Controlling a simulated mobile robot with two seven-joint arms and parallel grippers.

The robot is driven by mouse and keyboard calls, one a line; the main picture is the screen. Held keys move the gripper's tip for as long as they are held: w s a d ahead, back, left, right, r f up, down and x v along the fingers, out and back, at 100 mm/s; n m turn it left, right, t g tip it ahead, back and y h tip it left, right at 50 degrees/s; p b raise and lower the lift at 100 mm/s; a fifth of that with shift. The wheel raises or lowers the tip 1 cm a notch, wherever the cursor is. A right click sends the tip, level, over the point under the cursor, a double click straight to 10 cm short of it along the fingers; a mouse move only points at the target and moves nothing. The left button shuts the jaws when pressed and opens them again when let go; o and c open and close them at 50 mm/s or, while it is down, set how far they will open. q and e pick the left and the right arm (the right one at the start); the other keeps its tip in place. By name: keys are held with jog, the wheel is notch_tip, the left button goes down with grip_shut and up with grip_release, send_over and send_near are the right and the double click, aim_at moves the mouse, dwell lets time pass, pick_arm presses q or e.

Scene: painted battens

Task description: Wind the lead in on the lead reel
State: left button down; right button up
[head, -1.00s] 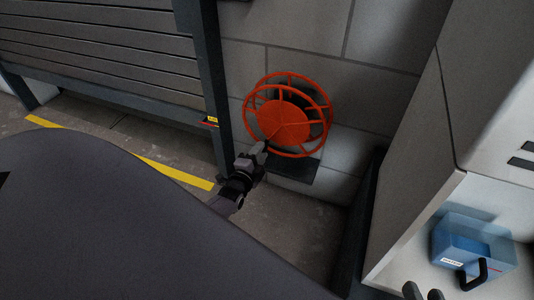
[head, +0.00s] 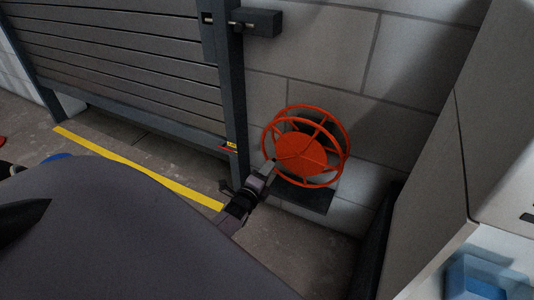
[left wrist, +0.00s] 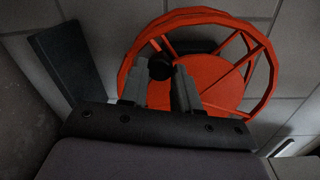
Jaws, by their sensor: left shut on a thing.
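The lead reel (head: 303,153) is orange-red, with spoked rims and a solid round disc, and stands against the grey block wall. It also fills the upper middle of the left wrist view (left wrist: 213,88). My left gripper (head: 269,168) reaches to the left edge of the reel's disc. In the left wrist view its two grey fingers (left wrist: 159,80) are shut on a small black knob (left wrist: 160,67) at the face of the reel. The fingers hide part of the knob. I cannot make out the lead in either view. My right gripper is not in view.
A grey slatted shutter (head: 120,75) with a dark post (head: 232,100) stands left of the reel. A dark plate (head: 308,200) sits under the reel. A pale cabinet (head: 430,170) and a blue box (head: 482,278) are at right. A yellow line (head: 140,168) crosses the floor.

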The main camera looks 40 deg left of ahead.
pick_arm(q)
jog(key=shift+s+f, duration=0.1)
jog(key=c, duration=1)
grip_release()
jog(key=shift+o, duration=0.9)
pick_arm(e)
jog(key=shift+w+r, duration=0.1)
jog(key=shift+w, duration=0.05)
pick_arm(q)
jog(key=p+v, duration=0.3)
jog(key=v, duration=0.4)
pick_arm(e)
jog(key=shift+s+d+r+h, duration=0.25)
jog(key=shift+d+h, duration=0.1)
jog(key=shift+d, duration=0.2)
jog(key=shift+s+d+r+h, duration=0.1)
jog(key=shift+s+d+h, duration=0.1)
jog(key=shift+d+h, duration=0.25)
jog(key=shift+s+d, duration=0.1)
